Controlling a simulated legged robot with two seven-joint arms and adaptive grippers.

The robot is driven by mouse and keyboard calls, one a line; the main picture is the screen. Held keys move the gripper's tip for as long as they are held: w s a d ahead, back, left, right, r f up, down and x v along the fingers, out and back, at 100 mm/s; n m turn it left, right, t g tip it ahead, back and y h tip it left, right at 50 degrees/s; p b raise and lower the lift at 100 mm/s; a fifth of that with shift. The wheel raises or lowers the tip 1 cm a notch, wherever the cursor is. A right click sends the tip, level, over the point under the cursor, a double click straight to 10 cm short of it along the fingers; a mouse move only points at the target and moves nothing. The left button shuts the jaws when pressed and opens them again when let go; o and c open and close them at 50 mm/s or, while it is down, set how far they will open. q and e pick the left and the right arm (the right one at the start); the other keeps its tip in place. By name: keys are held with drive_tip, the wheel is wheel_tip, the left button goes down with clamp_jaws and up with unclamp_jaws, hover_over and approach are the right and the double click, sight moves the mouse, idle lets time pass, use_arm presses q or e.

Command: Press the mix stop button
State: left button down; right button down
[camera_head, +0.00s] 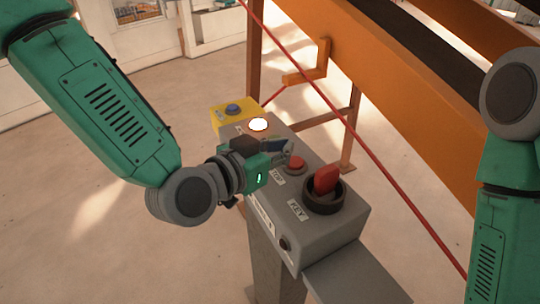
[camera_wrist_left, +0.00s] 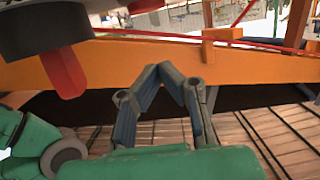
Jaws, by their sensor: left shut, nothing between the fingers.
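A grey control box (camera_head: 340,228) on a post carries a small round red button (camera_head: 295,163), with a partly hidden label beside it that seems to read STOP. My left gripper (camera_head: 287,146) is shut and empty. Its fingers lie just beyond the red button in the head view; I cannot tell whether they touch it. In the left wrist view the fingers (camera_wrist_left: 168,75) meet at their tips, and the red button does not show. A larger red key switch (camera_head: 326,180) in a black ring stands nearer; its red handle (camera_wrist_left: 62,72) shows in the left wrist view.
A lit white button (camera_head: 258,124) sits at the box's far end. Beyond is a yellow box (camera_head: 222,118) with a blue button (camera_head: 233,109). A red cable (camera_head: 352,145) and orange beam (camera_head: 400,85) run along the right. My right arm is at the right edge.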

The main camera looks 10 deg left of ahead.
sight(291, 165)
use_arm(q)
drive_tip(key=shift+x, duration=1)
wheel_tip(291, 165, down, 3)
drive_tip(key=shift+w+a+r, duration=0.15)
drive_tip(key=shift+a+r, duration=0.05)
drive_tip(key=shift+d+f, duration=0.25)
drive_tip(key=shift+f, duration=0.35)
drive_tip(key=shift+d+f, duration=0.2)
drive_tip(key=shift+d, duration=0.15)
use_arm(e)
drive_tip(key=shift+d+r, duration=0.1)
drive_tip(key=shift+r, duration=0.2)
use_arm(q)
drive_tip(key=shift+a, duration=0.15)
